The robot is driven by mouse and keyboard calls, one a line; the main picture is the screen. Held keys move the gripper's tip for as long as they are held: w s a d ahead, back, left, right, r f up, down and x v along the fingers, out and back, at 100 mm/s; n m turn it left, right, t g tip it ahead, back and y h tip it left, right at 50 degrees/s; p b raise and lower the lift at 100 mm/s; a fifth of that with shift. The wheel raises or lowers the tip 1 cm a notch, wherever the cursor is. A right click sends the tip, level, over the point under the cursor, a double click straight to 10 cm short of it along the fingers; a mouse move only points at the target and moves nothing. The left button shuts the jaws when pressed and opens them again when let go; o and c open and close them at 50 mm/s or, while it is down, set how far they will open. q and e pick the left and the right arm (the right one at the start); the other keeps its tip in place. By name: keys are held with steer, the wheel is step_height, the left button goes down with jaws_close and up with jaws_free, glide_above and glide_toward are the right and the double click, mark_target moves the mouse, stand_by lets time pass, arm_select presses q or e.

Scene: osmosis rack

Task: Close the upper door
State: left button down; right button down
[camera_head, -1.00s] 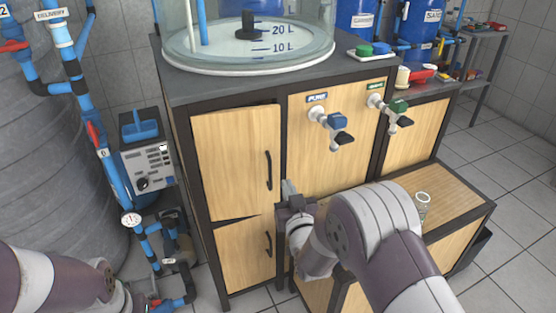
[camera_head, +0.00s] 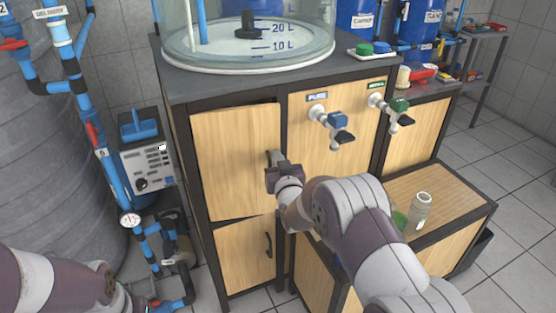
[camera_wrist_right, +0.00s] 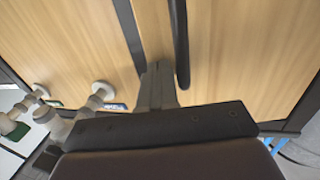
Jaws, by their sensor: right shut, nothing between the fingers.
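The upper door (camera_head: 235,160) is a light wood panel on the dark-framed cabinet, with a black vertical handle at its right side. It sits close to the frame; I cannot tell whether a small gap is there. My right gripper (camera_head: 273,158) is shut and empty in front of the door's right edge, hiding much of the handle. In the right wrist view, the shut fingers (camera_wrist_right: 157,85) point at the dark post beside the door, just left of the handle (camera_wrist_right: 181,45). Contact is unclear. My left arm shows at the lower left; its gripper is out of view.
The lower door (camera_head: 243,255) is below. Taps (camera_head: 335,125) stick out right of the upper door. A glass bottle (camera_head: 420,208) stands on the low wooden cabinet at right. A clear tank (camera_head: 250,45) stands on top. Pipes and a pump box (camera_head: 147,160) are at left.

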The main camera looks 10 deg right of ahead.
mark_target(275, 147)
steer(key=w+n+y+b, duration=0.1)
steer(key=w+y, duration=0.1)
steer(key=w, duration=0.1)
steer(key=w+n+y+b, duration=0.1)
steer(key=y, duration=0.1)
steer(key=shift+w+d+r+n+b, duration=0.2)
steer(key=shift+w+r+n+b, duration=0.05)
steer(key=shift+w+n+b, duration=0.1)
